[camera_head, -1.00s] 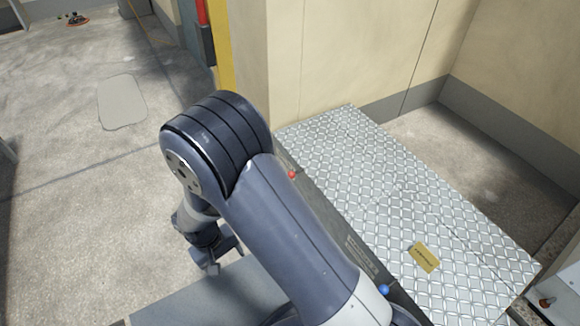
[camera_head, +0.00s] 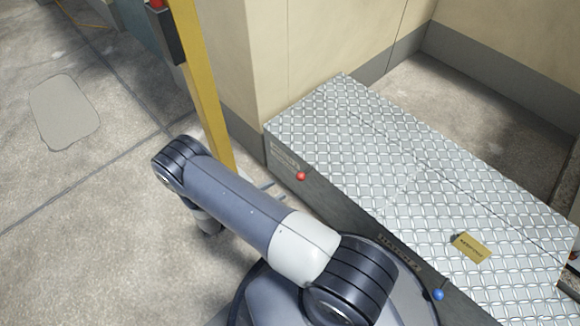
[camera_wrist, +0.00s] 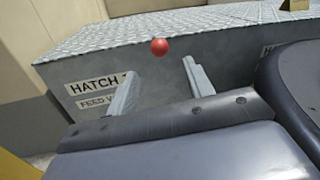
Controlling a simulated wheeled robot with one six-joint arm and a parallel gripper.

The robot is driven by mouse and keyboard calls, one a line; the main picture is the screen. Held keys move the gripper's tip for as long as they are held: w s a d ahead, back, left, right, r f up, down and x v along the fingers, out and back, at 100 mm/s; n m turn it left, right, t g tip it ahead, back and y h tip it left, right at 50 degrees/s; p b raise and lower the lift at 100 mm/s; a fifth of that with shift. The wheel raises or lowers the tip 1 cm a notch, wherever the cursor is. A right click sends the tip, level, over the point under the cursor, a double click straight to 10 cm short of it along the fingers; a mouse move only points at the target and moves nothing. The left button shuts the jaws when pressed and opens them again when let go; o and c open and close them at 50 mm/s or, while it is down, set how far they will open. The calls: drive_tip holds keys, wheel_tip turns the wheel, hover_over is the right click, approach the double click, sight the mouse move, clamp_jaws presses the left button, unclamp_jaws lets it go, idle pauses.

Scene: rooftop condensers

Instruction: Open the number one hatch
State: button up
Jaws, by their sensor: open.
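The hatch box has a silver diamond-plate top (camera_head: 390,165) with a seam across it and a dark grey front. A red ball knob (camera_head: 301,176) sits at its front edge, near the left end. In the wrist view the red knob (camera_wrist: 159,47) shows just beyond and between my fingertips. A label reading "HATCH 1" (camera_wrist: 93,86), partly covered by a finger, is on the front face left of the knob. My gripper (camera_wrist: 160,68) is open and empty, facing the front. In the head view my arm hides most of it.
A blue ball knob (camera_head: 438,295) is at the front edge further right. A yellow tag (camera_head: 472,248) lies on the plate top. A yellow post (camera_head: 203,95) and a beige wall (camera_head: 290,45) stand by the box's left end. Open concrete floor (camera_head: 60,195) lies left.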

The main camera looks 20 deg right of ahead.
sight(297, 178)
drive_tip(key=d, duration=0.3)
drive_tip(key=w+d+b, duration=0.1)
drive_tip(key=d, duration=0.3)
drive_tip(key=w+d+b, duration=0.1)
drive_tip(key=d, duration=0.2)
drive_tip(key=shift+w+d, duration=0.1)
drive_tip(key=shift+d, duration=0.3)
clamp_jaws()
